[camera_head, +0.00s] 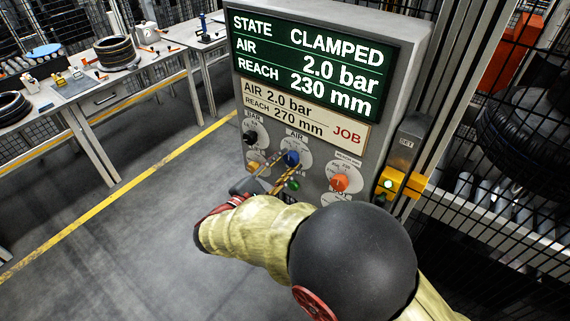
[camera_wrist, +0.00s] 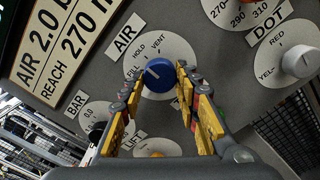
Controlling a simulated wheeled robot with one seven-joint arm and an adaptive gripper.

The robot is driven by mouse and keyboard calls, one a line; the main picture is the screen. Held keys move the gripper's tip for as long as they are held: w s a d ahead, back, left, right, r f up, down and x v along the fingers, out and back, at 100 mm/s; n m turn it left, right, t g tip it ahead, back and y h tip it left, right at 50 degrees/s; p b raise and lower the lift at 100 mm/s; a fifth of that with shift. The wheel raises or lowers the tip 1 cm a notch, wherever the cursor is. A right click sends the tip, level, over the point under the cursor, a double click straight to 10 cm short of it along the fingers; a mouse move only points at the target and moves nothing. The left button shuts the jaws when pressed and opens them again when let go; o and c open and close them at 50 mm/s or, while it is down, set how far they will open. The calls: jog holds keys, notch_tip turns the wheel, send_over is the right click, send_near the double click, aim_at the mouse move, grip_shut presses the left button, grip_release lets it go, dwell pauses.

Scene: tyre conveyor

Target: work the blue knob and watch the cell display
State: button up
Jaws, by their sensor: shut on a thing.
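The blue knob (camera_head: 291,158) sits on the grey panel under an AIR label. In the wrist view the blue knob (camera_wrist: 158,75) has a dial marked FILL, HOLD and VENT; its white line points up-left, and I cannot tell exactly which mark it meets. My gripper (camera_head: 282,171) is at the knob, its yellow-padded fingers on either side of it and shut on it. The cell display (camera_head: 310,62) reads STATE CLAMPED, AIR 2.0 bar, REACH 230 mm. The job card (camera_head: 303,112) below reads AIR 2.0 bar, REACH 270 mm.
Around the blue knob are a black knob (camera_head: 250,137), an orange knob (camera_head: 339,182) and a green button (camera_head: 293,185). A white DOT knob (camera_wrist: 298,62) is at right. Mesh fencing and tyres (camera_head: 520,125) stand right. Benches (camera_head: 100,80) stand left, with clear floor between.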

jog(key=o, duration=1.2)
jog(key=shift+c, duration=0.2)
jog(key=v, duration=1.2)
jog(key=shift+a+f, duration=0.1)
